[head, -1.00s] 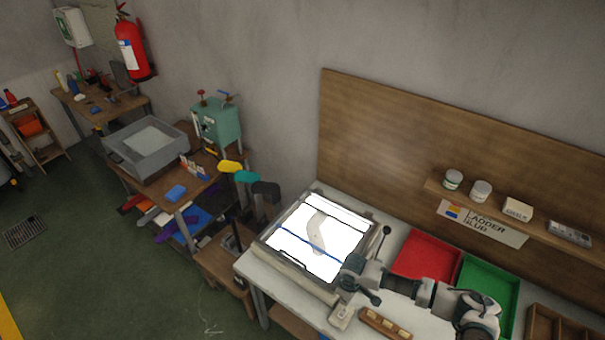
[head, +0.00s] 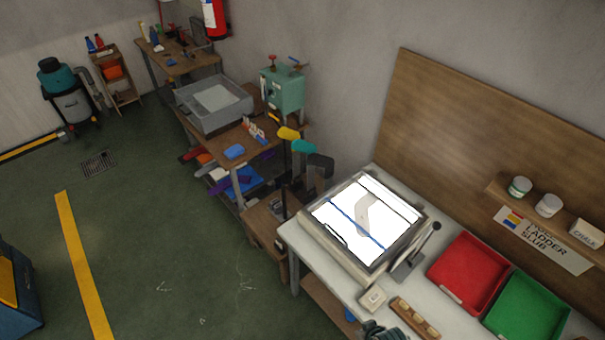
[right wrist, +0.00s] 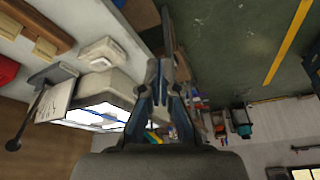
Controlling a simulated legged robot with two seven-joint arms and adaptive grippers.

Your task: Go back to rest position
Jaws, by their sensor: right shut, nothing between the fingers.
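My right gripper (right wrist: 157,75) shows in the right wrist view with its fingers together and nothing between them. It hangs in the air off the edge of the worktable, with the green floor beyond. My left gripper is not in view.
A red tray (head: 468,270) and a green tray (head: 525,310) sit on the worktable (head: 335,287) right of the panel. A shelf bench (head: 240,160) with coloured boards stands left. Open green floor (head: 170,240) lies at left.

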